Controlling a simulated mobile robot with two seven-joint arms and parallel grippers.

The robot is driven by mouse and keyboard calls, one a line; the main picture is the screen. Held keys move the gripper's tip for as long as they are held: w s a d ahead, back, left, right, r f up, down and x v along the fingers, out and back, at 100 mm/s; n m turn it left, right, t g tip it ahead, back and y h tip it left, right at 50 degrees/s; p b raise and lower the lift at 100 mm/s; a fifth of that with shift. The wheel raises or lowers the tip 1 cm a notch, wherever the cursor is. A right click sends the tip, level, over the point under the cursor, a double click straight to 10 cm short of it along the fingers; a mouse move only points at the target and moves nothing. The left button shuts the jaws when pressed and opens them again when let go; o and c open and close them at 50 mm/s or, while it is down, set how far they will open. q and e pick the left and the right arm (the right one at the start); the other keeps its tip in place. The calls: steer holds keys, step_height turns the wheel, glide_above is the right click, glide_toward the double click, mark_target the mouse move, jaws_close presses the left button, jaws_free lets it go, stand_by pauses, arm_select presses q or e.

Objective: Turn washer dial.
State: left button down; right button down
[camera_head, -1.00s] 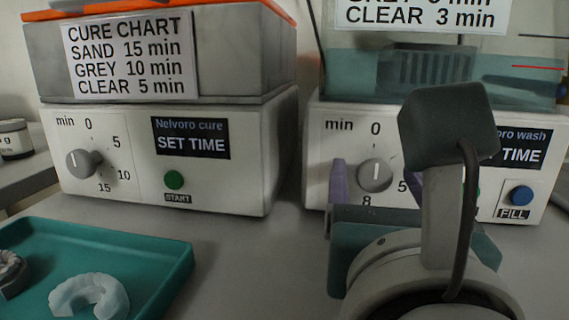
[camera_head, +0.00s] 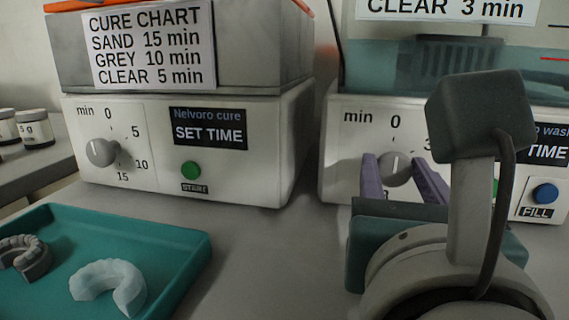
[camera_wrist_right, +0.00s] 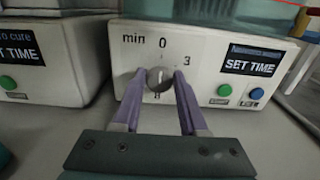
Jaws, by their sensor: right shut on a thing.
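The washer dial (camera_head: 397,169) is a round grey knob on the white front of the wash unit (camera_head: 343,158), with numbers around it. Its white mark points up at 0. My right gripper (camera_head: 394,163) has its purple fingers on either side of the dial and is shut on it. The right wrist view shows the dial (camera_wrist_right: 158,79) between the fingertips (camera_wrist_right: 159,76), partly covered at its sides. In the head view my right wrist hides part of the wash label. My left gripper is not in view.
A cure unit (camera_head: 275,150) with its own dial (camera_head: 102,152) and green button (camera_head: 190,168) stands to the left. A teal tray (camera_head: 165,240) with dental models sits in front of it. The wash unit's blue fill button (camera_head: 544,194) is at the right.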

steer(key=shift+m, duration=0.3)
steer(key=m+p, duration=0.1)
steer(key=m, duration=0.1)
steer(key=shift+m, duration=0.3)
steer(key=shift+d+m, duration=0.1)
steer(key=shift+m, duration=1.9)
steer(key=shift+c, duration=2.4)
jaws_free()
